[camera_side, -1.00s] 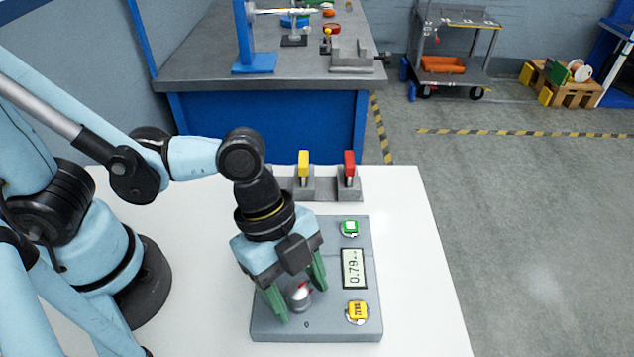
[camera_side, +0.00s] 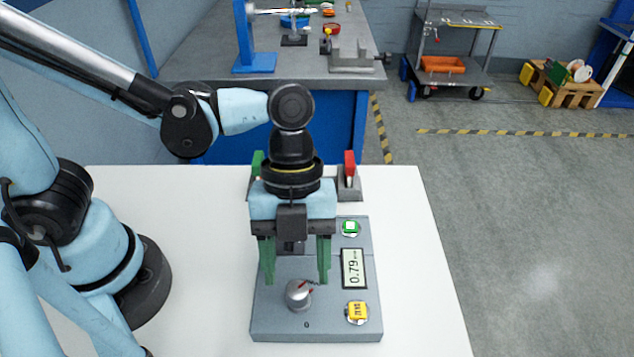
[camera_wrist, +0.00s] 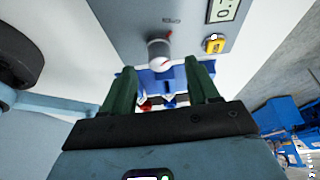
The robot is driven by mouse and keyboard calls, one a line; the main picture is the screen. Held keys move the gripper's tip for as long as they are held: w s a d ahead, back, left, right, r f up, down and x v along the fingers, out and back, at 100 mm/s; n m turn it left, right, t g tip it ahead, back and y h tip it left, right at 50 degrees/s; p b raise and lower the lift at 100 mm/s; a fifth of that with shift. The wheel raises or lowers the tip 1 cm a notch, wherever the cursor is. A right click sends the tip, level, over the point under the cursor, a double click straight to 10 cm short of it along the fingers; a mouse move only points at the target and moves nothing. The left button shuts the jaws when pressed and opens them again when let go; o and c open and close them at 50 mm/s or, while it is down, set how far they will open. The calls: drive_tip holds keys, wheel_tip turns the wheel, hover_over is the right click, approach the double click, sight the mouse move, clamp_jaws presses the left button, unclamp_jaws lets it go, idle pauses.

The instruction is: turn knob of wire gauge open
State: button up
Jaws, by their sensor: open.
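The wire gauge (camera_side: 265,322) is a grey box on the white table. Its knob (camera_side: 298,294) is a silver cylinder with a red pointer mark, on the left part of the box's top. The knob also shows in the wrist view (camera_wrist: 159,54), beyond the fingertips. The gauge's display (camera_side: 354,268) reads 0.79. My gripper (camera_side: 296,281) is open, its green fingers spread apart and empty. In the side view the fingertips appear above and behind the knob, apart from it. In the wrist view the fingers (camera_wrist: 161,66) point toward the box with nothing between them.
A green button (camera_side: 350,228) and a yellow button (camera_side: 357,312) sit on the box's right side. Behind the box are upright parts in grey holders, a red one (camera_side: 349,163) and a green one (camera_side: 257,163). The white table (camera_side: 415,270) is clear to the right.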

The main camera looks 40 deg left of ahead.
drive_tip(key=v, duration=0.8)
drive_tip(key=shift+w+a+f+n+t+y, duration=0.4)
drive_tip(key=shift+w+a+n+t, duration=1.1)
drive_tip(key=shift+a+n, duration=2.3)
drive_tip(key=shift+w+a+f+n+t+y, duration=0.15)
drive_tip(key=shift+w+a+n+t+y, duration=0.75)
drive_tip(key=shift+a+n+t, duration=2.75)
drive_tip(key=shift+w+a+f+n+t+y, duration=0.25)
drive_tip(key=shift+w+a+n, duration=1.4)
drive_tip(key=shift+n, duration=4.2)
drive_tip(key=shift+s+a, duration=0.25)
drive_tip(key=s+d+r+m+g+h, duration=0.1)
drive_tip(key=s+d+m+g, duration=0.1)
drive_tip(key=d+m, duration=0.4)
drive_tip(key=s+d+m+g, duration=0.1)
drive_tip(key=d+m+g, duration=0.25)
drive_tip(key=d, duration=0.35)
drive_tip(key=m+g+y, duration=0.1)
drive_tip(key=m+g, duration=0.1)
drive_tip(key=m, duration=0.7)
approach(296, 288)
drive_tip(key=shift+d+f, duration=0.1)
drive_tip(key=shift+f, duration=5.15)
